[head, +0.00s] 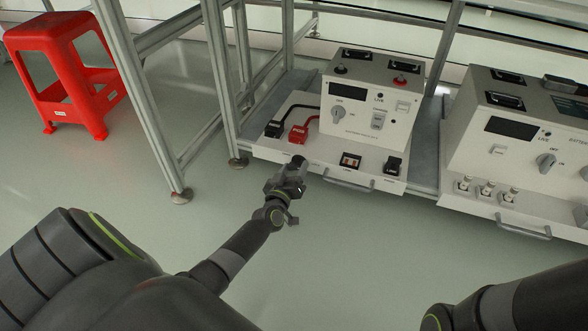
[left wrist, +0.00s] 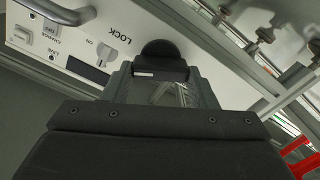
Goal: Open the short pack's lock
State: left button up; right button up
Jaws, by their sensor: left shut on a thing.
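The left pack (head: 370,115) is a white box with a display, dial and switches, standing on a white tray (head: 325,165) with a front handle. My left gripper (head: 296,166) is at the tray's front left edge. In the left wrist view the panel appears upside down, with the word LOCK beside a round dark knob (left wrist: 160,50). My left gripper (left wrist: 160,80) is shut on this knob, which its fingers partly hide. How far the lock is turned cannot be told. My right gripper is outside the view; only part of the right arm shows.
A black plug (head: 274,129) and a red plug (head: 299,134) sit on the left of the tray. A second pack (head: 520,150) stands at right. Metal frame legs (head: 150,110) and a red stool (head: 65,70) are at left. The floor in front is clear.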

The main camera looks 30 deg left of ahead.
pick_arm(q)
jog(key=n, duration=0.6)
jog(key=shift+a+f+n, duration=0.1)
jog(key=shift+f+n, duration=0.05)
jog(key=shift+n, duration=0.15)
jog(key=n+b, duration=0.1)
jog(key=n, duration=0.4)
jog(key=shift+f+n, duration=0.1)
jog(key=shift+n, duration=0.3)
jog(key=o, duration=1)
